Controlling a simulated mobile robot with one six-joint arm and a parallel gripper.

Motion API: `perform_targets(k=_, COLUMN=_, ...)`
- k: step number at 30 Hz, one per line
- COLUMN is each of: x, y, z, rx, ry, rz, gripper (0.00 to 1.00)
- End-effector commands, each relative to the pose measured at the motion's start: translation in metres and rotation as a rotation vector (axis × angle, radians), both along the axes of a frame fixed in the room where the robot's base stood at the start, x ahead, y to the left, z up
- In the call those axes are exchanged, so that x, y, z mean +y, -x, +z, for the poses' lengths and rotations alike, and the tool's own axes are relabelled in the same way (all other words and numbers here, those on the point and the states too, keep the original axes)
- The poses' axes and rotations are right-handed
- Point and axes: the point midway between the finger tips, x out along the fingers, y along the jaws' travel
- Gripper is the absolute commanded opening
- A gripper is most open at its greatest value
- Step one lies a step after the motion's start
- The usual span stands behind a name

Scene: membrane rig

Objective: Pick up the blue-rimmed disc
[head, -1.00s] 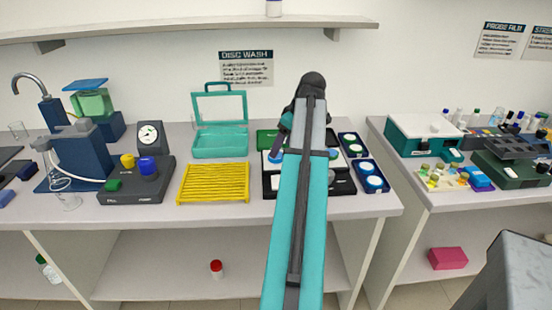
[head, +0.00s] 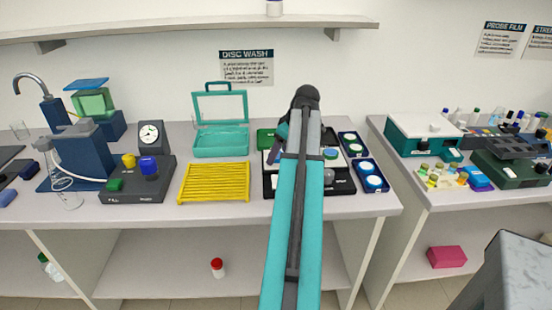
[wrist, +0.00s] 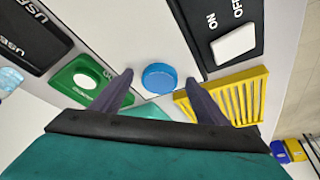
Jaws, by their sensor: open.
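The blue-rimmed disc (wrist: 160,77) appears in the wrist view as a small round blue piece, its top also blue, lying on a white surface (wrist: 120,28). My gripper (wrist: 156,66) is open, one dark finger on either side of the disc. The fingers look apart from it; the height gap is hard to judge. In the head view my own arm hides most of the gripper and much of the black-framed unit (head: 344,186) with the white top.
A green holder with a white disc (wrist: 88,78) lies left of the fingers in the wrist view. A yellow slatted rack (wrist: 228,97) and a black panel with a white switch (wrist: 234,42) lie right. Blue holders with white discs (head: 370,175) stand right of the unit.

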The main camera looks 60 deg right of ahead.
Motion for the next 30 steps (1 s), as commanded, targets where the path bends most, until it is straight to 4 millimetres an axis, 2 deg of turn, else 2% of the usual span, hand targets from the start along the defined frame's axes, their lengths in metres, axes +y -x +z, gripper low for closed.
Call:
perform_targets(k=2, x=0.000, y=0.000, z=0.000, rx=0.000, ry=0.000, rz=0.000, gripper=0.68)
perform_targets(k=3, x=0.000, y=0.000, z=0.000, rx=0.000, ry=0.000, rz=0.000, gripper=0.64)
perform_targets(k=9, x=0.000, y=0.000, z=0.000, rx=0.000, ry=0.000, rz=-0.001, gripper=0.31)
perform_targets(k=11, x=0.000, y=0.000, z=0.000, rx=0.000, ry=0.000, rz=-0.001, gripper=0.24)
perform_targets(k=22, x=-0.001, y=0.000, z=0.002, rx=0.000, ry=0.001, rz=-0.001, gripper=0.24)
perform_targets(k=30, x=-0.001, y=0.000, z=0.016, rx=-0.001, ry=0.001, rz=-0.001, gripper=0.24)
